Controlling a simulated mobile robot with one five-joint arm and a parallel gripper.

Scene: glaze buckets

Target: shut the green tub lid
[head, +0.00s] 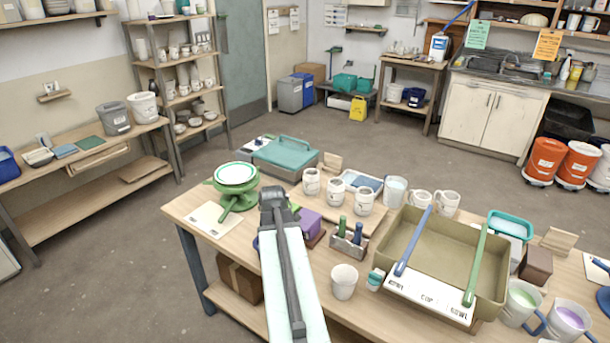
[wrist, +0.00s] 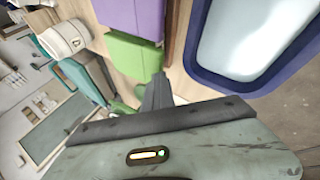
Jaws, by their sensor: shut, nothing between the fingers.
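My gripper is shut and empty; its dark fingers (wrist: 158,88) stand in front of a bright green block-like thing (wrist: 132,54) in the wrist view. I cannot tell whether they touch it. This may be part of the green tub, but its lid and hinge cannot be made out. In the head view my arm's dark end (head: 276,203) is over the left part of the table, and it hides what lies beneath. No green tub lid shows clearly there.
A purple block (head: 309,221) stands right of my arm on the table (head: 181,207). A green stand (head: 235,178) is left, a teal-lidded box (head: 285,152) behind. Cups, a tool holder (head: 348,246) and a tan tray (head: 440,260) crowd the right. A blue-rimmed container (wrist: 190,55) is close in the wrist view.

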